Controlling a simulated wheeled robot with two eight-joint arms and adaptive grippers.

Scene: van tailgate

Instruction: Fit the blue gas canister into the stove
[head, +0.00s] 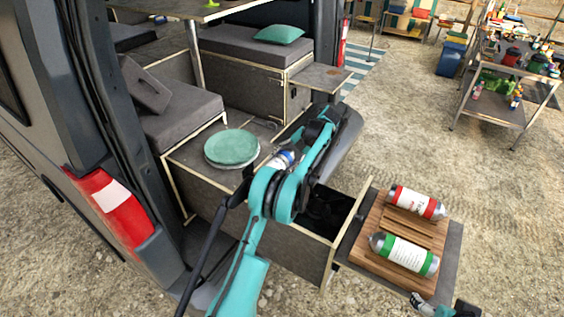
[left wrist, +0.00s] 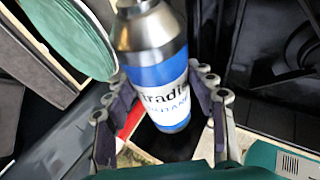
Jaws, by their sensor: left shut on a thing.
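The blue gas canister (left wrist: 158,80), with a white label and silver metal top, is between the fingers of my left gripper (left wrist: 157,92). The gripper is shut on it. In the head view the canister (head: 281,160) shows partly behind my left arm, beside a round green disc (head: 231,147) on the grey box top. The disc also shows in the left wrist view (left wrist: 72,35). I cannot clearly pick out the stove. Part of my right arm's end (head: 425,302) shows at the bottom right of the head view; its jaws are not clear.
A red canister (head: 416,202) and a green canister (head: 404,254) lie on a slatted wooden board (head: 372,247) at right. An open dark drawer (head: 322,210) is beside my left arm. Cushioned benches (head: 180,115) stand inside the van. A cluttered table (head: 500,85) is far right.

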